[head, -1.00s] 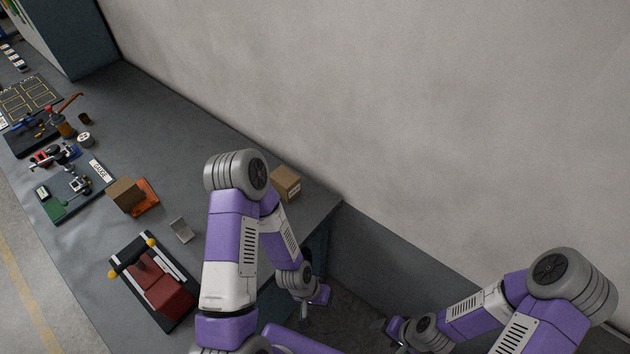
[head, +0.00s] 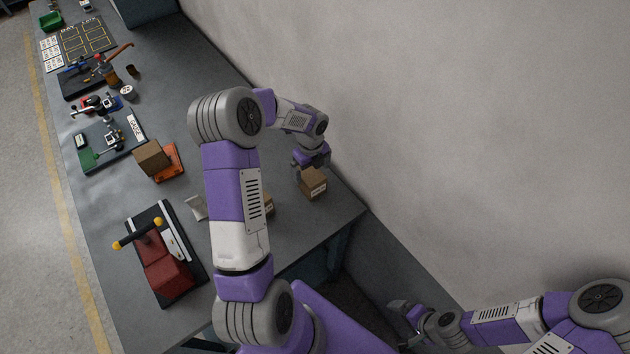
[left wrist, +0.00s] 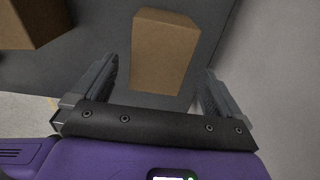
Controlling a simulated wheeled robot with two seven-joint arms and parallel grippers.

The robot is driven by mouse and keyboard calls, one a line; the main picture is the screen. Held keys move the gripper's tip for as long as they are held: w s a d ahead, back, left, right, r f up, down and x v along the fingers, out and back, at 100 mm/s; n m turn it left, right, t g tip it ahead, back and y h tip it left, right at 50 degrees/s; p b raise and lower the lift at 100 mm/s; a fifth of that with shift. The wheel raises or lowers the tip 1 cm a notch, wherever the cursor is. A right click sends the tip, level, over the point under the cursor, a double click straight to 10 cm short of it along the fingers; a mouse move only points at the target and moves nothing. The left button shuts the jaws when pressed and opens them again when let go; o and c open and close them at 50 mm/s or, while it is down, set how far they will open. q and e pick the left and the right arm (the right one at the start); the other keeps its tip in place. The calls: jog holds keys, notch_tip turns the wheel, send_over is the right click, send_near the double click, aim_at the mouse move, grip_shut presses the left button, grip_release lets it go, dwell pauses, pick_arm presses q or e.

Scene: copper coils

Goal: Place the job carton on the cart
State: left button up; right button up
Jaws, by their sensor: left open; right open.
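A second carton (head: 269,204) is mostly hidden behind my left arm; a brown box (left wrist: 30,22) also shows at the upper left of the wrist view. My right gripper (head: 405,312) is open and empty, low beyond the bench end. I cannot make out a cart.
A red press-like tool (head: 165,270) on a dark board and a small grey bracket (head: 196,208) lie left of my arm. The wall (head: 430,130) is close behind.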

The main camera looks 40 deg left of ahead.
pick_arm(q)
jog(key=shift+s+f, duration=0.2)
jog(key=shift+f, duration=0.05)
jog(key=shift+a+f, duration=0.1)
jog(key=shift+f, duration=0.1)
jog(key=f, duration=0.7)
jog(key=shift+w+a+f+b, duration=0.15)
jog(key=shift+w+b, duration=0.1)
jog(key=shift+b, duration=0.1)
jog(key=c, duration=1.1)
